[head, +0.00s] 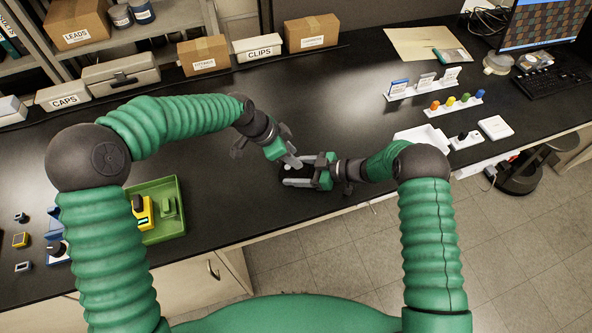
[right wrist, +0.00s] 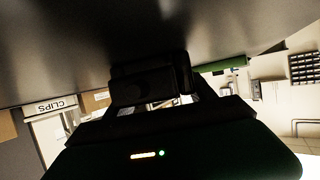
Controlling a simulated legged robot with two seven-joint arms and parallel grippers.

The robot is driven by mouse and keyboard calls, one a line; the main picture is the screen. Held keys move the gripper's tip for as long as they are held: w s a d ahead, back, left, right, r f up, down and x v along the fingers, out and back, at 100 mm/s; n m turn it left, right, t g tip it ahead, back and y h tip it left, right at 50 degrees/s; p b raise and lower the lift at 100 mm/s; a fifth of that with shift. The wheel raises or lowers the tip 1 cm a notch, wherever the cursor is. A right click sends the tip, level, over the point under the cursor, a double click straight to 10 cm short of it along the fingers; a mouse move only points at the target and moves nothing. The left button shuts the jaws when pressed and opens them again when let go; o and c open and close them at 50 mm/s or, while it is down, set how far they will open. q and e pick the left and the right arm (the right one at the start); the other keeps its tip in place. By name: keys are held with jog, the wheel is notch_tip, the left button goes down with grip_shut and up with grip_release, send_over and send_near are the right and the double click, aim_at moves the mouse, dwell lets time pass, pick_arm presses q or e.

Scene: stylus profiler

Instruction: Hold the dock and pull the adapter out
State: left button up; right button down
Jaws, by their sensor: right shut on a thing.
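The dark dock (head: 296,171) stands on the black bench in the middle of the head view, partly covered by both grippers. In the right wrist view the dock is a dark block (right wrist: 150,88) between the fingers, in deep shadow. My left gripper (head: 292,161) reaches in from the upper left, its fingertips at the dock's far side. The adapter cannot be told apart from the dock, and the left gripper's hold is unclear.
A green tray (head: 180,228) with a yellow part lies to the left. Labelled boxes, including CLIPS (head: 257,47), line the back. A white tray (head: 424,139) and coloured pegs (head: 452,103) are at the right. The bench front edge is close below the dock.

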jog(key=shift+a, duration=0.2)
jog(key=shift+c, duration=1.2)
grip_release()
jog(key=shift+d, duration=0.15)
